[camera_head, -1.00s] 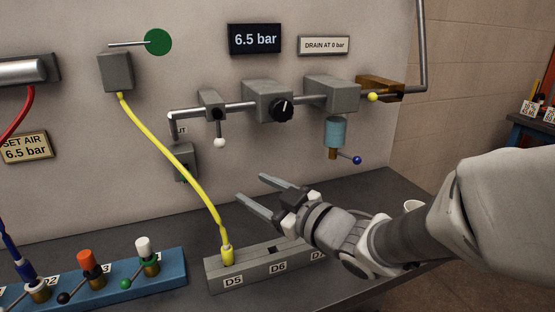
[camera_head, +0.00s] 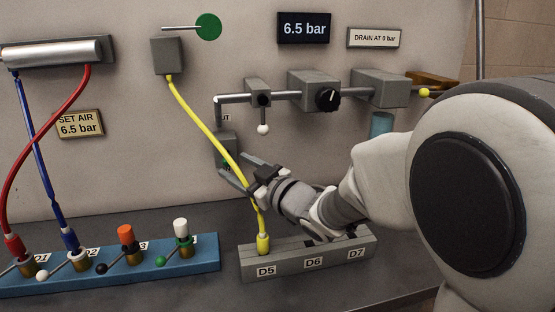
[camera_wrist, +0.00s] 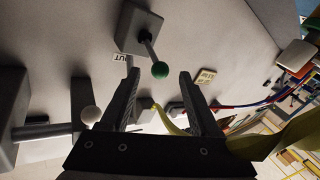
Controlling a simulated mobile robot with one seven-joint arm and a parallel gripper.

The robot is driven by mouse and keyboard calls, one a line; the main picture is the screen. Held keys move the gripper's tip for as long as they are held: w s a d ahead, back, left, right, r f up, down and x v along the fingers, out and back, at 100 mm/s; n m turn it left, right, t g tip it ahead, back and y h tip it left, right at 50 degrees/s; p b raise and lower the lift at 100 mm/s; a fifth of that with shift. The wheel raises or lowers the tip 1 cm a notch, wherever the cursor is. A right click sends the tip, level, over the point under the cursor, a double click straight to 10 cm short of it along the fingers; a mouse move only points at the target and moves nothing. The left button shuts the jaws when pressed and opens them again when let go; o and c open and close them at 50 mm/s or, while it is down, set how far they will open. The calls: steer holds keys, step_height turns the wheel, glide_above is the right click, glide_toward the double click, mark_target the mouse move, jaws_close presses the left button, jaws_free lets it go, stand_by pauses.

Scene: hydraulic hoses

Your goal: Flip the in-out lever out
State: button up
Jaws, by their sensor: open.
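The in-out lever shows in the wrist view as a short metal rod with a green ball (camera_wrist: 160,70), standing out from a grey box (camera_wrist: 138,28). An "OUT" label, partly cut off, (camera_wrist: 119,57) is beside that box. In the head view the grey box (camera_head: 226,146) is on the wall, partly behind the yellow hose and my fingers; its ball is hard to make out there. My gripper (camera_head: 233,166) is open, just in front of the box. In the wrist view the green ball appears between my open fingertips (camera_wrist: 157,78); I cannot tell whether they touch it.
The yellow hose (camera_head: 205,122) hangs close to my fingers, down to the grey D5–D7 block (camera_head: 290,270). A white-ball lever (camera_head: 263,130) hangs above right of my gripper. The blue block (camera_head: 200,262) with levers stands left.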

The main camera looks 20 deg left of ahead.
mark_target(231, 165)
steer(key=shift+x, duration=2.1)
steer(key=c, duration=1)
steer(key=shift+f, duration=0.15)
